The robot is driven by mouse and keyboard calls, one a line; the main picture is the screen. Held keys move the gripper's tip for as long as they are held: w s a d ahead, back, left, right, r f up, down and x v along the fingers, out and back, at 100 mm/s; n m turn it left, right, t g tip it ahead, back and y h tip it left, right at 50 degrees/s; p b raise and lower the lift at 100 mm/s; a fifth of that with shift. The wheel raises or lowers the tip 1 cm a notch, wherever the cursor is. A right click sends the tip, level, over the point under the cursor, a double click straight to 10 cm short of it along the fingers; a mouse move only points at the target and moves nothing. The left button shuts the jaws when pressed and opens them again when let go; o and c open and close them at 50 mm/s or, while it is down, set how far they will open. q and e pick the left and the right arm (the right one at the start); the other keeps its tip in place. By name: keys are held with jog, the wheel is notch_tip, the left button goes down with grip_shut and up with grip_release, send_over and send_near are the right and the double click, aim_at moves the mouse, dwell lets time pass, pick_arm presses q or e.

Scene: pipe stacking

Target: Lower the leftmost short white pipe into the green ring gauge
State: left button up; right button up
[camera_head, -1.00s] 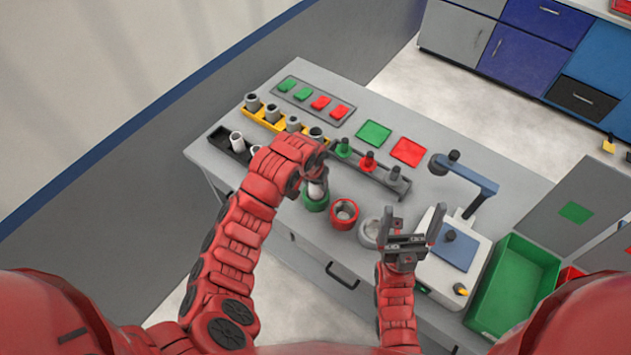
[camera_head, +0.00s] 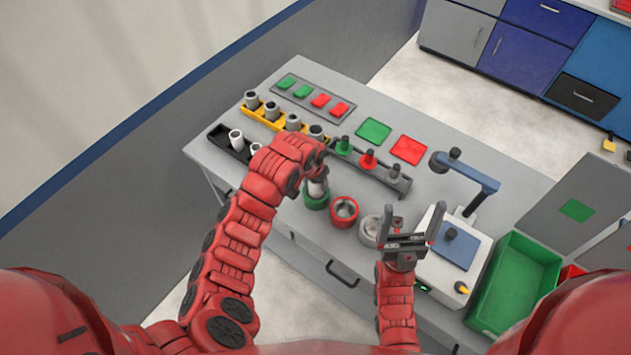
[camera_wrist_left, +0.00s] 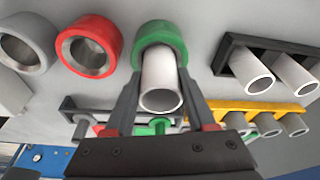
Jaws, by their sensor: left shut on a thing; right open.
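The green ring gauge (camera_head: 315,201) stands near the table's front edge, left of the red ring. My left gripper (camera_head: 318,176) is shut on a short white pipe (camera_head: 317,188) over this ring. In the left wrist view the white pipe (camera_wrist_left: 161,84) lies between the two dark fingers, with its far end at the green ring (camera_wrist_left: 160,38). The pipe's far end appears within the ring's opening, but how deep it sits is hidden. My right gripper (camera_head: 408,226) is open and empty, above the table's front right part.
A red ring (camera_head: 344,211) and a grey ring (camera_head: 370,231) stand to the right. A black rack (camera_head: 218,139) holds two white pipes, and a yellow rack (camera_head: 268,121) holds several grey pipes. A plug-gauge stand (camera_head: 385,178) lies behind the rings.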

pick_arm(q)
jog(key=shift+f, duration=0.25)
jog(key=o, duration=1.4)
jog(key=shift+s+a+r+b, duration=0.1)
jog(key=shift+r+b, duration=0.35)
jog(key=shift+r, duration=0.2)
jog(key=b+v, duration=0.1)
jog(key=v, duration=0.3)
jog(key=shift+r, duration=0.1)
jog(key=p+v, duration=0.3)
jog(key=v, duration=0.9)
jog(key=shift+p, duration=0.3)
